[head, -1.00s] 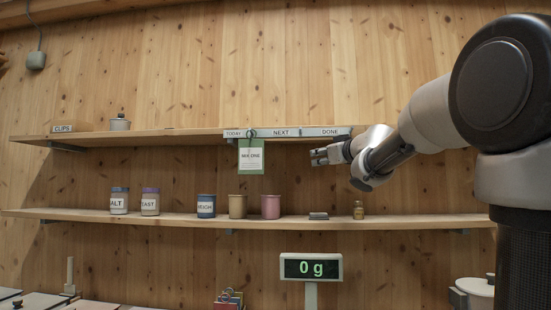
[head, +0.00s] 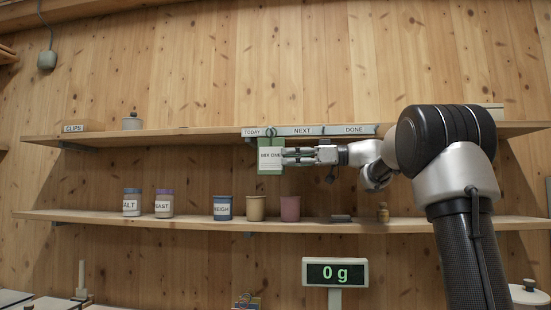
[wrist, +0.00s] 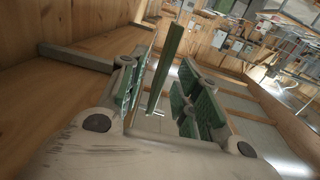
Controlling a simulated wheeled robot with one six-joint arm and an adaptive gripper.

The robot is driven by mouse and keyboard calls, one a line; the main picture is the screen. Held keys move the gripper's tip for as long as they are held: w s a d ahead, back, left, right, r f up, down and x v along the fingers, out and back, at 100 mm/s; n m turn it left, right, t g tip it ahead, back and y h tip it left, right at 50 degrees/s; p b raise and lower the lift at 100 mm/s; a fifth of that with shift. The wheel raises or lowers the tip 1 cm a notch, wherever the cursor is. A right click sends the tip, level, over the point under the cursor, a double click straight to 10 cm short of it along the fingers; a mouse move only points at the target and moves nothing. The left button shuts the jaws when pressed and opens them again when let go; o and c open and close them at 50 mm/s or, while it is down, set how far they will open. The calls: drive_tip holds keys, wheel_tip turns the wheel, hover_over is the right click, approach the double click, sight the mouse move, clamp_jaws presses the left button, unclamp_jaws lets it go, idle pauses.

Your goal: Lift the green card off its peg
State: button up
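The green card (head: 270,171) with a white label hangs by a ring under the TODAY part of the rail on the upper shelf. My gripper (head: 290,156) reaches in from the right at the card's right edge. In the wrist view the card (wrist: 166,65) is seen edge-on as a thin green strip between the two finger pads. My gripper (wrist: 160,100) is open there, with a gap visible between the card and each pad. The peg is not clear in either view.
The rail (head: 310,131) runs along the upper shelf (head: 190,138) edge just above my gripper. Below, the lower shelf (head: 400,226) holds jars, a tan cup (head: 256,208), a pink cup (head: 290,208) and a small bottle (head: 383,212). A scale display (head: 335,272) reads 0 g.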

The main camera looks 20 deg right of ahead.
sight(262, 157)
drive_tip(key=x, duration=0.9)
drive_tip(key=shift+s+a+r, duration=0.1)
drive_tip(key=shift+s+r, duration=0.15)
clamp_jaws()
